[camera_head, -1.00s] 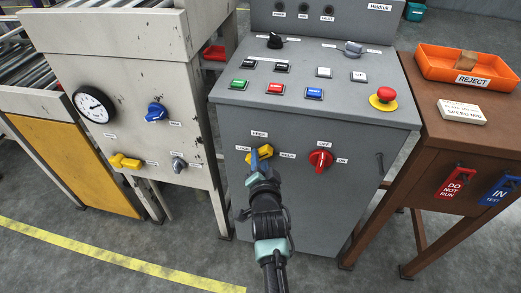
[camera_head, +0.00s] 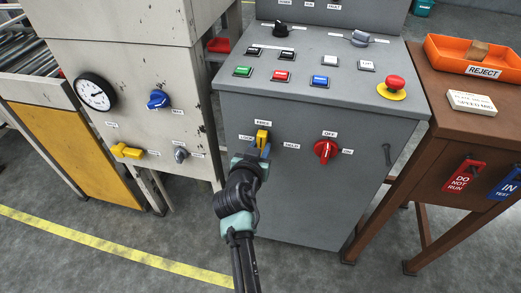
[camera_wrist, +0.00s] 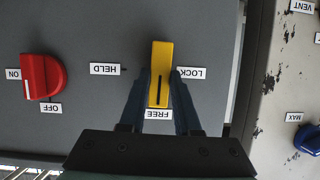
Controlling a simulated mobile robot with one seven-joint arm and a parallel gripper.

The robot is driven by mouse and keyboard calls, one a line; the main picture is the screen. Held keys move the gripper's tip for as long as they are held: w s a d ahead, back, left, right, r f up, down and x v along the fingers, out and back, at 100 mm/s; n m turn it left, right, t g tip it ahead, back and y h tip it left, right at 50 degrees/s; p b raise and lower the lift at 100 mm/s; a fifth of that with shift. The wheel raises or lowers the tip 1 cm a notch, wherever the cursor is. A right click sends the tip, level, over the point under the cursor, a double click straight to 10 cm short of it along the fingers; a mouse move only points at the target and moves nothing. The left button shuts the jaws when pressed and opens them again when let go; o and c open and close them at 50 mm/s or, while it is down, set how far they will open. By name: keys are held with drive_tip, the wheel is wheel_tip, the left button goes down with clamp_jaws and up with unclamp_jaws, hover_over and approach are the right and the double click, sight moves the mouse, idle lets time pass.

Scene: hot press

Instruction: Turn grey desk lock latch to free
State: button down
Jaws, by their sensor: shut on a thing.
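The yellow lock latch (camera_head: 262,137) is on the front of the grey desk (camera_head: 300,195). It stands upright, in line with the FREE label (camera_head: 263,122) above it. In the wrist view the latch (camera_wrist: 161,70) has its dark line towards the FREE label (camera_wrist: 158,114), with the LOCK label (camera_wrist: 191,73) and HELD label (camera_wrist: 105,69) to its sides. My gripper (camera_wrist: 160,88) has its blue fingers on both sides of the latch, shut on it. In the head view my gripper (camera_head: 258,152) hides the latch's lower part.
A red knob (camera_head: 325,151) with OFF and ON labels is to the right of the latch. A dark handle (camera_head: 387,155) is further right. The pale machine (camera_head: 130,70) at left carries a gauge, a blue knob and another yellow handle (camera_head: 126,151).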

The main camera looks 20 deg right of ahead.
idle(0.5)
drive_tip(key=c, duration=0.6)
unclamp_jaws()
drive_tip(key=shift+a, duration=0.1)
drive_tip(key=p+v, duration=0.2)
drive_tip(key=v, duration=1.1)
drive_tip(key=shift+w+p, duration=0.1)
drive_tip(key=shift+p, duration=0.25)
